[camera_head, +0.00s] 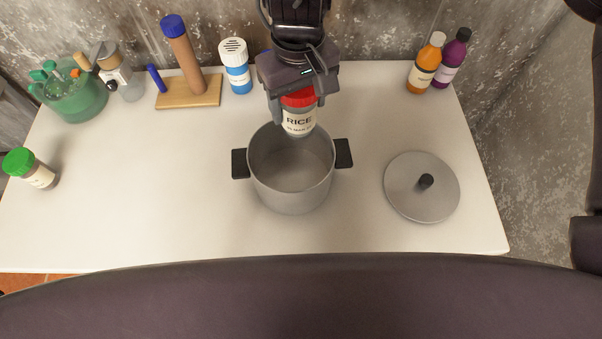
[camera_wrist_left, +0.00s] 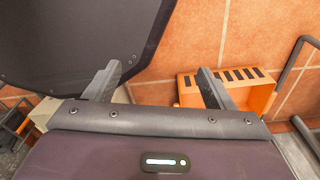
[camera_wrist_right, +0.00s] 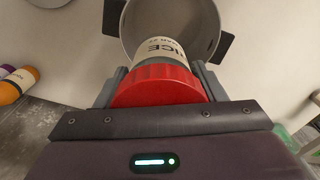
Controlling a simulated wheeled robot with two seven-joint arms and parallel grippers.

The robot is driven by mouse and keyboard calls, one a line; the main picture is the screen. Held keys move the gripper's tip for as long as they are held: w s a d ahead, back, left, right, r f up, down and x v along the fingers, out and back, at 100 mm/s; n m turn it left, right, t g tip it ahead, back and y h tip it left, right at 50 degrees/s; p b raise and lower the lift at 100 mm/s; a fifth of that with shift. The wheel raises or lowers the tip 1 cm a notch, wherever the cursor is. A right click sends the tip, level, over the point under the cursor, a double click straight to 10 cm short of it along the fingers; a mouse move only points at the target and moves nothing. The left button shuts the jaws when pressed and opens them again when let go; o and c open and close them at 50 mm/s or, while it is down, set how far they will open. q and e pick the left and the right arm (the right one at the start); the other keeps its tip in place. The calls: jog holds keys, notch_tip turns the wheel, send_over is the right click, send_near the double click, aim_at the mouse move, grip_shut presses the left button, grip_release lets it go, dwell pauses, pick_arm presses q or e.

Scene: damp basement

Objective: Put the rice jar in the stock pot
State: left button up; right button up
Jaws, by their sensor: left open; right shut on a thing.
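The rice jar (camera_head: 299,121) has a red lid and a pale label reading RICE. My right gripper (camera_head: 299,92) is shut on it at the red lid; the lid also shows between the fingers in the right wrist view (camera_wrist_right: 160,86). The jar hangs over the far side of the stock pot (camera_head: 291,196), a grey open pot with two black handles. The pot looks empty inside; whether the jar's base is below the rim I cannot tell. My left gripper (camera_wrist_left: 160,85) is open and empty, away from the table, above the tiled floor.
The pot lid (camera_head: 403,197) lies on the white table right of the pot. A green-capped jar (camera_head: 38,176) lies at the left. The table's front is clear.

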aim_at(287, 122)
jog(key=shift+s+a+f, duration=0.25)
jog(key=shift+a+f, duration=0.2)
jog(key=shift+a, duration=0.1)
jog(key=shift+s+a+f, duration=0.2)
jog(key=shift+a+f, duration=0.25)
jog(key=shift+a, duration=0.05)
notch_tip(287, 122, down, 2)
jog(key=shift+s+f, duration=0.1)
pick_arm(q)
jog(key=shift+s+a+f+b, duration=0.1)
jog(key=shift+a+f+b, duration=0.3)
jog(key=shift+a+f, duration=0.25)
pick_arm(e)
jog(key=shift+w+d+f, duration=0.1)
jog(key=shift+f, duration=4)
jog(key=shift+w+d+f, duration=0.1)
jog(key=shift+f, duration=3.95)
jog(key=shift+f, duration=0.15)
jog(key=o, duration=1.2)
